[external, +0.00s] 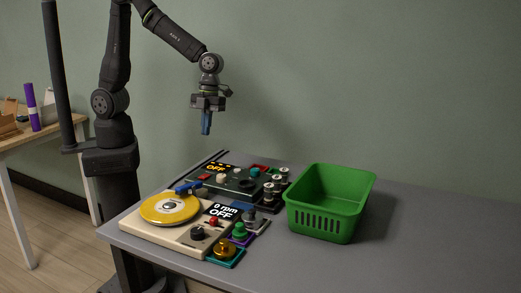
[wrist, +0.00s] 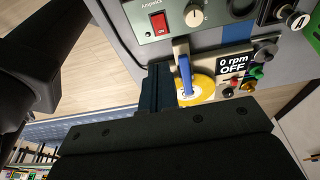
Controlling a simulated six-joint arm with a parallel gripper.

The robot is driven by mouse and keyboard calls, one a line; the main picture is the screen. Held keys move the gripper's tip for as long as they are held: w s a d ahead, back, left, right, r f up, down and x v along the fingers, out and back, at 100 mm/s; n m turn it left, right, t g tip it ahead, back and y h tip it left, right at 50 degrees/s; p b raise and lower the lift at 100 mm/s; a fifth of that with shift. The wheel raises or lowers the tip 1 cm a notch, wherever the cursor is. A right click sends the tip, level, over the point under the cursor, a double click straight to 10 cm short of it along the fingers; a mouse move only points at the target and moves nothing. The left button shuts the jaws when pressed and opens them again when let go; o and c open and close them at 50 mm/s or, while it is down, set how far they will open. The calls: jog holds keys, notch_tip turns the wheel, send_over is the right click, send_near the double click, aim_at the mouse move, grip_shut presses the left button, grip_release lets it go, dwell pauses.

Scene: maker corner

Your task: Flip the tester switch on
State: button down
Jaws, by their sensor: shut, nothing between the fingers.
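A dark green control box (external: 240,187) sits at the back of the table, with an orange "OFF" display (external: 216,168). Its red rocker switch (wrist: 158,22) shows at the top of the wrist view, beside a round dial (wrist: 193,15). In front is a cream turntable unit (external: 150,229) with a yellow disc (external: 170,208) and a "0 rpm OFF" display (external: 222,210). I cannot tell which unit is the tester. My gripper (external: 206,129) is shut and empty, pointing down well above the green box and touching nothing. Its blue fingers (wrist: 159,86) show in the wrist view.
A green basket (external: 328,203) stands right of the units. Several small coloured knobs and posts, including a green one (external: 240,231) and a yellow one (external: 225,250), sit right of the turntable. The grey table (external: 430,235) is clear at the right.

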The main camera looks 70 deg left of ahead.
jog(key=shift+w+a+g+h, duration=0.2)
jog(key=shift+w+g+h, duration=0.1)
jog(key=shift+g+h, duration=0.15)
jog(key=shift+f, duration=0.1)
send_near(202, 177)
jog(key=x, duration=0.5)
jog(key=shift+s+d, duration=0.15)
jog(key=shift+d, duration=0.05)
jog(key=shift+f, duration=0.7)
jog(key=shift+s+d+f, duration=0.1)
jog(key=shift+s+f, duration=0.05)
jog(key=shift+f, duration=0.1)
